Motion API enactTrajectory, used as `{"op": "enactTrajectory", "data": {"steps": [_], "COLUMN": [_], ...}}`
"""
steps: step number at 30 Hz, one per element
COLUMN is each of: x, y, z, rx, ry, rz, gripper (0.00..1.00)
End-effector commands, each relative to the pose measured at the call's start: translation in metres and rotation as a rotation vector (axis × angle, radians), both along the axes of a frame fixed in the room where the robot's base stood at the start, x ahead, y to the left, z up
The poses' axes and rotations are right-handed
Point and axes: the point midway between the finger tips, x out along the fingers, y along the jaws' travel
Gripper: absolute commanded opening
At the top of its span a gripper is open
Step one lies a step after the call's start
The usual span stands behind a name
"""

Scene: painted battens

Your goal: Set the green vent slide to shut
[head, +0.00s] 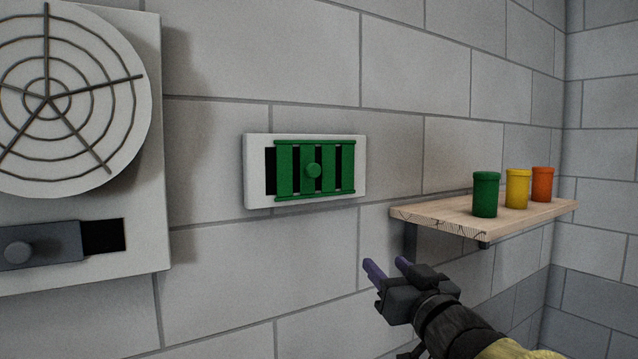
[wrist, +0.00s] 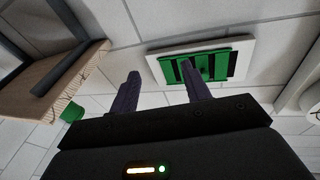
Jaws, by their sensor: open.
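The green vent slide (head: 328,171) sits in a white frame (head: 256,195) on the grey block wall. It has upright green slats between two rails and a round green knob (head: 313,170). Dark openings show between the slats and at the frame's left end. My gripper (head: 384,263) is open and empty, below and to the right of the vent and apart from it. In the wrist view the slide (wrist: 221,66) lies beyond the fingers, and one purple finger overlaps part of it.
A wooden shelf (head: 440,218) with green (head: 485,196), yellow (head: 517,190) and orange (head: 542,184) jars juts out right of the vent, above my gripper in the picture. A round grille and a grey slide (head: 45,247) are at the left. The wall around the vent is clear.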

Motion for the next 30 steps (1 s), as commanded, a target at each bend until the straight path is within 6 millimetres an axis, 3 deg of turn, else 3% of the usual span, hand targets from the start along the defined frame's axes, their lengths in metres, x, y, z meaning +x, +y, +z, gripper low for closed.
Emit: {"op": "enactTrajectory", "data": {"steps": [1,3,6,20,30], "x": [-0.009,-0.022,-0.035,-0.034,0.001], "y": [0.010,0.020,0.029,0.034,0.058], "z": [0.030,0.057,0.078,0.084,0.104], "rx": [0.012,0.027,0.036,0.038,0.038], "ry": [-0.080,-0.161,-0.223,-0.235,-0.233], "rz": [0.059,0.134,0.201,0.219,0.221], "gripper": [0.47,0.47,0.47,0.47,0.47]}}
